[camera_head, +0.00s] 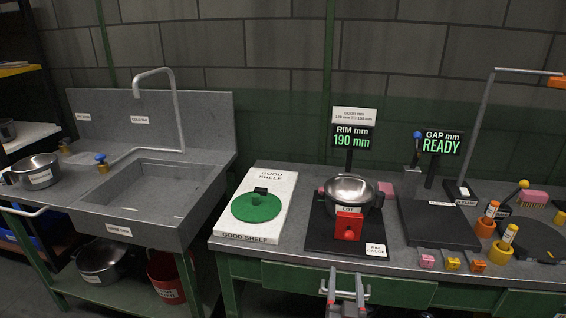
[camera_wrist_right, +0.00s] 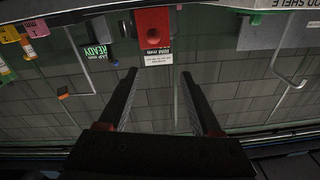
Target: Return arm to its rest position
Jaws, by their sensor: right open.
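My right gripper (camera_head: 346,290) is at the bottom of the head view, in front of the bench edge and below the red block. Its two fingers are apart with nothing between them. The right wrist view also shows the open fingers (camera_wrist_right: 158,85), with the wall behind them and the scene upside down. A steel pot (camera_head: 350,190) sits on the black rim gauge (camera_head: 318,238), with a red block (camera_head: 348,226) at its front. My left gripper is not in view.
A white good shelf board (camera_head: 281,190) with a green lid (camera_head: 256,207) lies left of the gauge. The gap gauge (camera_head: 430,225) stands right, its display reading READY. Small coloured blocks (camera_head: 453,263) line the front edge. A sink (camera_head: 150,190) is at left.

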